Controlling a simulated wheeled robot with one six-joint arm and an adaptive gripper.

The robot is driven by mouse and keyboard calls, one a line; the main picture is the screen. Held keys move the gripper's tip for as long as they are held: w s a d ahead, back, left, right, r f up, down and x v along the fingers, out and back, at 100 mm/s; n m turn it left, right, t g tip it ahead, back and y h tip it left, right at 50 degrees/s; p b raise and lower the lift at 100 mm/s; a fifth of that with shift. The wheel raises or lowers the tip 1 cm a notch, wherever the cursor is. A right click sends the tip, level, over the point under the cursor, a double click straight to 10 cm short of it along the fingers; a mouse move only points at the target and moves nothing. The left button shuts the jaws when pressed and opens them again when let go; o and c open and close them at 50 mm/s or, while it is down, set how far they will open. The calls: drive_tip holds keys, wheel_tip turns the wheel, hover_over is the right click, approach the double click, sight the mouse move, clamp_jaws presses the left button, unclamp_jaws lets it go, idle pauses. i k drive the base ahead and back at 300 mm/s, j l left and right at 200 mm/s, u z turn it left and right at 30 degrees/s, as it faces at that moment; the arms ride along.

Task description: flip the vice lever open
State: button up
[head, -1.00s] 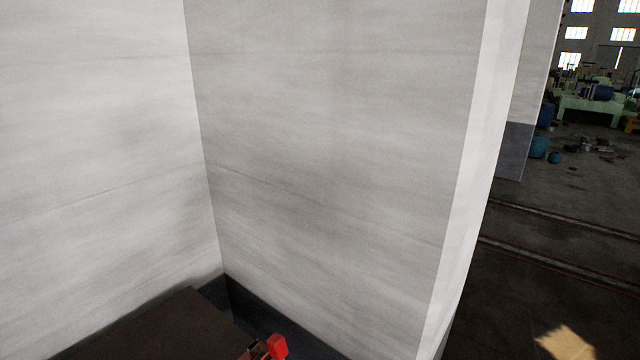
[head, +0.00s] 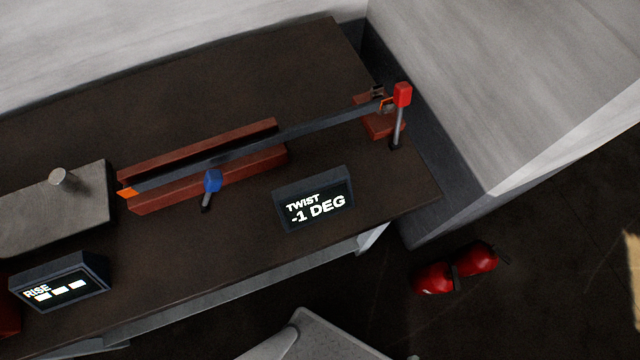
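A long dark bar (head: 325,124) lies across the brown bench top. Its left part runs between two long red-brown jaws (head: 250,134), like a vice. A short lever with a blue knob (head: 212,181) stands in front of these jaws, tilted slightly. At the bar's right end is a smaller red-brown block (head: 383,126) with orange parts. A lever with a red knob (head: 402,95) on a grey stem stands nearly upright beside it. No label shows which lever is the vice lever. My gripper is not in view.
A display (head: 315,201) reading TWIST -1 DEG and another display (head: 60,285) reading RISE stand on the bench (head: 190,262). A grey block with a metal peg (head: 50,208) is at left. Walls close off the back and right. Red cylinders (head: 455,270) lie on the floor.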

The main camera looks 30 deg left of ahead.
sight(213, 179)
drive_tip(key=u, duration=1.5)
